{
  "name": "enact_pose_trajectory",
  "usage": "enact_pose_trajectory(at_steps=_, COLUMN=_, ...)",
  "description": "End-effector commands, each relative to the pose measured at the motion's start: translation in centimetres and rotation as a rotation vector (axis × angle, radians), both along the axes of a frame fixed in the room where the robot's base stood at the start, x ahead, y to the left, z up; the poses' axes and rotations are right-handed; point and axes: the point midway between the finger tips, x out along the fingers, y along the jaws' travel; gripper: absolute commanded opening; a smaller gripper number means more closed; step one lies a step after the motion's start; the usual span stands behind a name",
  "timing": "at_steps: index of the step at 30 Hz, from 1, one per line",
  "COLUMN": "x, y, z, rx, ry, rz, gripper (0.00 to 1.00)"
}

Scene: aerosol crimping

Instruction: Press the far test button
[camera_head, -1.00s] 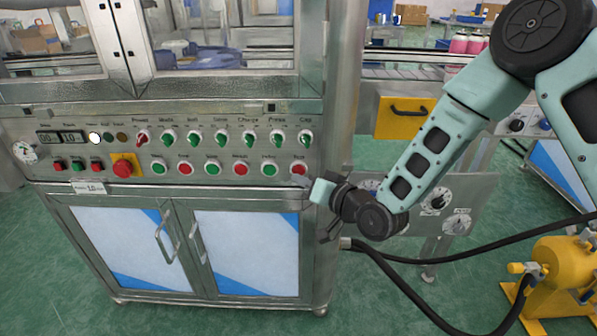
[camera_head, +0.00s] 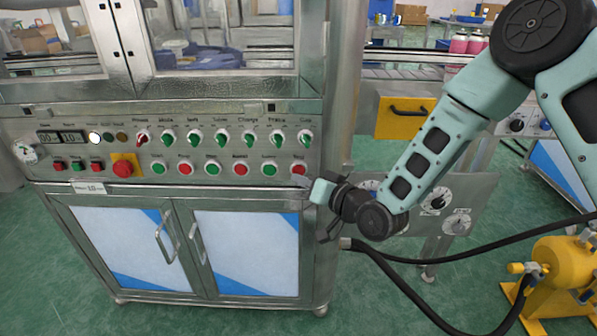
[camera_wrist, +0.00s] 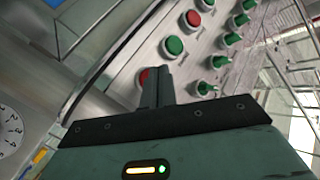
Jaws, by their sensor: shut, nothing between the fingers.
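The red button (camera_head: 299,170) at the right end of the panel's lower button row has a small label above it that I cannot read clearly. My gripper (camera_head: 305,183) is at its lower right, at the panel's right edge. In the wrist view the closed fingers (camera_wrist: 155,72) point at the panel and cover part of a red button (camera_wrist: 143,77). My gripper is shut and empty. I cannot tell whether the fingertips touch the button.
The steel control panel (camera_head: 222,183) carries a lower row of red and green buttons and an upper row of green switches (camera_head: 221,139). A red emergency button (camera_head: 122,168) is at the left. A dial plate (camera_head: 480,190), black hoses and a yellow pump (camera_head: 562,265) are at the right.

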Motion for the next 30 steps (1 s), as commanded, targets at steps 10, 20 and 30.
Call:
enact_pose_trajectory(at_steps=10, x=0.0, y=0.0, z=0.0, rx=0.0, ry=0.0, rz=0.0, gripper=0.0)
enact_pose_trajectory(at_steps=20, x=0.24, y=-0.02, z=-0.01, rx=0.0, ry=-0.001, rz=-0.001, gripper=0.0)
enact_pose_trajectory(at_steps=30, x=0.84, y=-0.01, z=0.02, rx=0.0, ry=0.0, rz=0.001, gripper=0.0)
